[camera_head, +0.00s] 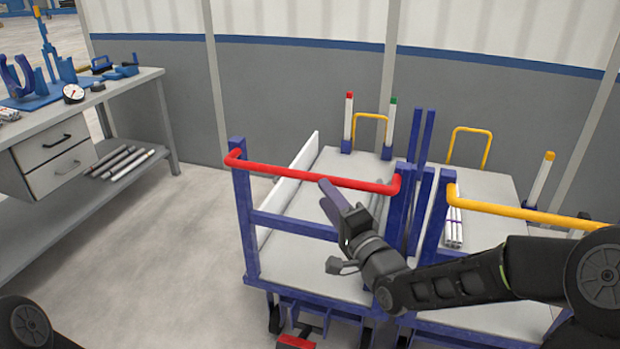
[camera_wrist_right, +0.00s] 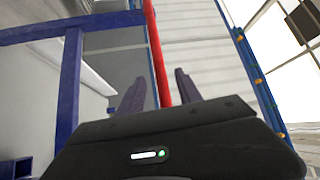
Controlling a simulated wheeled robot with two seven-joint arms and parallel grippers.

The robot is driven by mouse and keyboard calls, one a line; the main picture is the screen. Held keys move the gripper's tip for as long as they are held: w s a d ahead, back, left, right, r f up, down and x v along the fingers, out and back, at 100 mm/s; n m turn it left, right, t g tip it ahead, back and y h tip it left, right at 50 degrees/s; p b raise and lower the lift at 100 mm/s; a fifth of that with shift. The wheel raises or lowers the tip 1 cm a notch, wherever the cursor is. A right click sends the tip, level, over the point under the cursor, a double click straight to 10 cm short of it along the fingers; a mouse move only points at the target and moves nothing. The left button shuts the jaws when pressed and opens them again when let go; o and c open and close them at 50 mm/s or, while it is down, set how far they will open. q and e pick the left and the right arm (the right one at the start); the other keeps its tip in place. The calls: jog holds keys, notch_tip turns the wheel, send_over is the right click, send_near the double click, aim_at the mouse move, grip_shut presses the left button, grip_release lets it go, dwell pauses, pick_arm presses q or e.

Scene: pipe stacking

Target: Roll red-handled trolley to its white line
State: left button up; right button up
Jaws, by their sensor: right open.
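The red-handled trolley has a blue frame, a grey deck (camera_head: 300,255) and a red handle bar (camera_head: 290,171) across its near side. My right gripper (camera_head: 329,197) is at the right half of the red handle, its fingers pointing up towards the bar. In the right wrist view, the red handle (camera_wrist_right: 157,55) runs down between the two open fingers of my right gripper (camera_wrist_right: 160,92). The jaws are apart and not closed on the bar. My left gripper is out of view. I cannot make out a white floor line.
A yellow-handled trolley (camera_head: 490,185) stands close on the right, with pipes (camera_head: 454,225) on it. White posts with red (camera_head: 348,115), green (camera_head: 390,122) and yellow (camera_head: 541,178) tops stand behind. A workbench (camera_head: 90,115) is at left. Clear floor (camera_head: 185,250) lies between bench and trolley.

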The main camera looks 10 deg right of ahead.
aim_at(315, 181)
jog(key=shift+w, duration=0.1)
jog(key=x, duration=0.7)
jog(key=shift+w, duration=0.3)
jog(key=shift+c, duration=0.4)
grip_shut()
dwell(0.8)
